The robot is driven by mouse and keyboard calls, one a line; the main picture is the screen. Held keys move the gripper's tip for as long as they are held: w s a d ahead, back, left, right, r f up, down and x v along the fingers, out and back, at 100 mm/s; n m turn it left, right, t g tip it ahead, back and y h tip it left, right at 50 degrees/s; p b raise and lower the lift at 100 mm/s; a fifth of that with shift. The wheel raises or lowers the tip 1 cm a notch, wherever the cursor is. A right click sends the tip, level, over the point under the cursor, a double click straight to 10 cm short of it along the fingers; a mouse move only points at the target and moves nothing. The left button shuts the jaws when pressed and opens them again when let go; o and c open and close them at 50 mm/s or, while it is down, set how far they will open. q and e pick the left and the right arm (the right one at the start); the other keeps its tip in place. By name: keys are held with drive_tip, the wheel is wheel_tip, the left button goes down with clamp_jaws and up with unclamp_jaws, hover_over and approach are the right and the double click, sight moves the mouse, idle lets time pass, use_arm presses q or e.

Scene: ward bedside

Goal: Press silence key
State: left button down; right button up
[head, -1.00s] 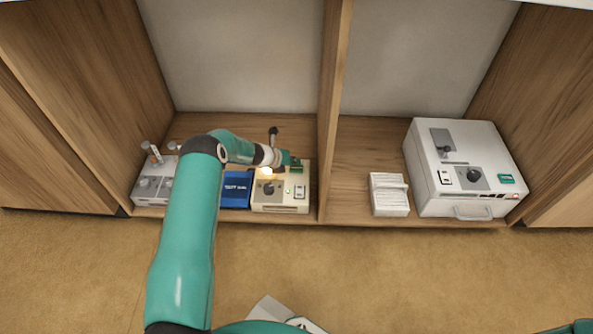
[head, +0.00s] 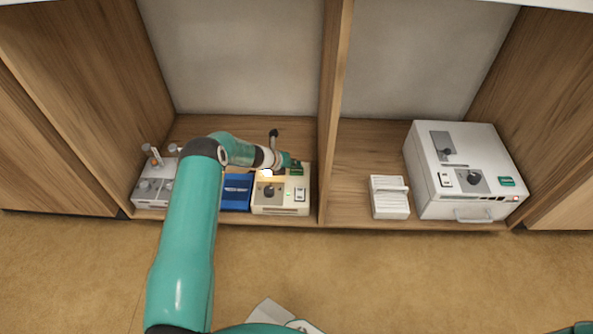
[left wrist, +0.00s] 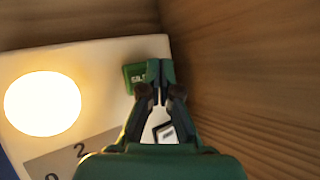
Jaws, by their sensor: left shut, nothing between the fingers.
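A cream box (head: 281,209) stands in the left bay, with a dark knob (head: 268,191), a pale rocker switch (head: 300,194) and a lit round lamp (head: 266,172). The lamp glows large in the left wrist view (left wrist: 42,104). The label also shows in the head view (head: 297,170). The tips hide what lies under them; I cannot tell whether they touch. My right gripper is out of view.
A blue box (head: 236,190) and a grey unit with knobs (head: 150,192) stand left of the cream box. A wooden divider (head: 332,120) rises close on its right. Beyond it are a white ribbed block (head: 389,197) and a large white machine (head: 460,185).

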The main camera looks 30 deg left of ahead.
use_arm(q)
drive_tip(key=shift+f, duration=0.15)
drive_tip(key=shift+f+b, duration=0.2)
drive_tip(key=shift+b, duration=0.15)
drive_tip(key=shift+f+b, duration=0.4)
drive_tip(key=shift+f, duration=0.05)
idle(0.6)
idle(0.4)
drive_tip(key=shift+r+p, duration=0.6)
drive_tip(key=shift+r, duration=0.25)
drive_tip(key=shift+r+p, duration=1.9)
drive_tip(key=shift+r, duration=0.65)
drive_tip(key=shift+s+f, duration=0.1)
drive_tip(key=shift+s, duration=0.05)
